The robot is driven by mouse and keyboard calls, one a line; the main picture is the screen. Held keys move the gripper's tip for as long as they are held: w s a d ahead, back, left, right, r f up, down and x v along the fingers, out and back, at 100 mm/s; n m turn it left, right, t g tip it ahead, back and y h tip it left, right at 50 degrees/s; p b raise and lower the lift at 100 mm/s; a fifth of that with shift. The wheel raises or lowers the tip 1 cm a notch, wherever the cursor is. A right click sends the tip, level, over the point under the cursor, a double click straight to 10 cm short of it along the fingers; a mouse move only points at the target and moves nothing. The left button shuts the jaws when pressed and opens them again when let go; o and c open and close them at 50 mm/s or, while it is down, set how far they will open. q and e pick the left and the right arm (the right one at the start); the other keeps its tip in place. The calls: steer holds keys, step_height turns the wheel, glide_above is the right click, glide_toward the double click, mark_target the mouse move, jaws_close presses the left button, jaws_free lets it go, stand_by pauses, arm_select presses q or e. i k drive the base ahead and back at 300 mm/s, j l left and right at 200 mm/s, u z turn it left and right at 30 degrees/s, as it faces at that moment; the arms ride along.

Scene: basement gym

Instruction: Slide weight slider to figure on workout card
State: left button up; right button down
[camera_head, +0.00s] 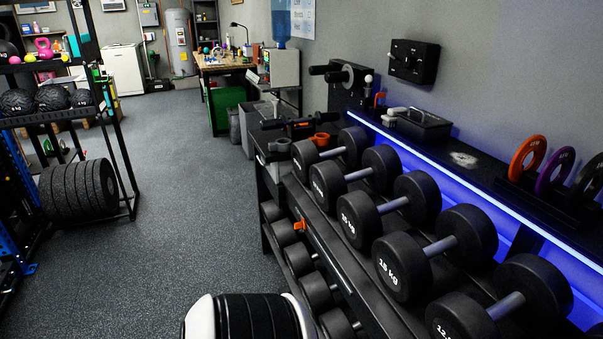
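I cannot clearly make out a weight slider or a workout card. A black box (414,61) with a small knob or lever is fixed to the wall at upper right. Below it, a black unit (348,84) with dark round handles and a pale knob stands at the rack's far end. A dark case (424,125) with a light grey piece beside it sits on the lit shelf. A pale sheet with print (303,18) hangs on the far wall, too small to read. Neither gripper shows.
A rack of black dumbbells (402,267) fills the right side, with coloured ring plates (528,158) on its top shelf. A rack with stacked plates (78,189) and balls stands at left. A workbench (224,62) is at the back. The grey floor (185,190) between is clear.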

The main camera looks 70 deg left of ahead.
mark_target(300, 224)
steer(key=u, duration=2.4)
